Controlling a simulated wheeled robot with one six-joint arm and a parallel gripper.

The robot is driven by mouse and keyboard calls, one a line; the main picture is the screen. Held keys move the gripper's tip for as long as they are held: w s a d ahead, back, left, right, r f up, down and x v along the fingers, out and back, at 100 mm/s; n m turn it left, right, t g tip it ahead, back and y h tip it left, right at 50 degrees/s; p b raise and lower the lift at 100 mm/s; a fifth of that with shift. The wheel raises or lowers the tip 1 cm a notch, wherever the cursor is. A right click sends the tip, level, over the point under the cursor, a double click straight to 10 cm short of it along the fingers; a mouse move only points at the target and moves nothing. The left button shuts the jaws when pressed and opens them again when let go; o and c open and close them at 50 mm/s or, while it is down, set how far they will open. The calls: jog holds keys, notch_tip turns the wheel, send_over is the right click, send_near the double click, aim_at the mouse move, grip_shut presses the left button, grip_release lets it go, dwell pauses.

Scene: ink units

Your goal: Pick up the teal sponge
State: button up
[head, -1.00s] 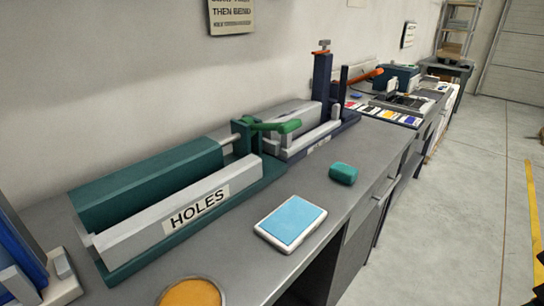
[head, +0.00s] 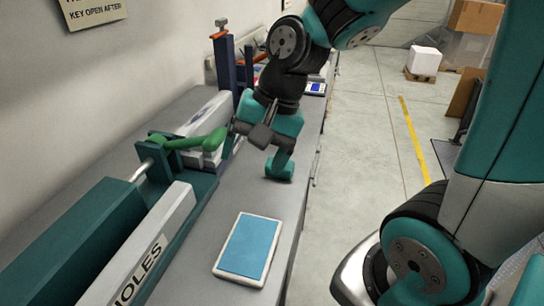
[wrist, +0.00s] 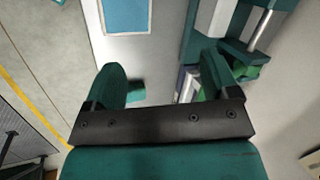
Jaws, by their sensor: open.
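The teal sponge (head: 280,172) lies on the grey bench, beyond the blue-topped pad, in the head view. My gripper (head: 256,156) is over the bench there, with one finger at the sponge and partly overlapping it. In the wrist view the sponge (wrist: 137,88) shows between the spread fingers of my gripper (wrist: 163,75), close to the left finger, which hides part of it. The gripper is open and holds nothing. I cannot tell whether the finger touches the sponge.
The white pad with a blue top (head: 248,247) lies nearer on the bench. The HOLES punch (head: 150,255) stands to the left, its green lever (head: 195,142) close to my gripper. A blue upright press (head: 226,65) stands behind. The bench's right edge drops to open floor.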

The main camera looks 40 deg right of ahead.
jog(key=w+d+m+p, duration=0.3)
jog(key=w+d+m, duration=0.2)
jog(key=d+m, duration=0.4)
jog(key=m+t+h+p, duration=0.15)
jog(key=m+p, duration=0.25)
jog(key=m, duration=0.8)
send_over(287, 173)
jog(key=w, duration=0.2)
jog(key=f, duration=0.8)
jog(key=d+f, duration=0.1)
jog(key=f, duration=0.4)
jog(key=shift+t, duration=0.25)
jog(key=shift+d+p+x, duration=0.15)
jog(key=shift+p+x, duration=0.25)
jog(key=shift+x, duration=0.9)
jog(key=shift+d+p+x, duration=0.15)
jog(key=shift+p+x, duration=0.2)
jog(key=shift+x, duration=0.95)
jog(key=shift+c, duration=0.5)
jog(key=c, duration=0.9)
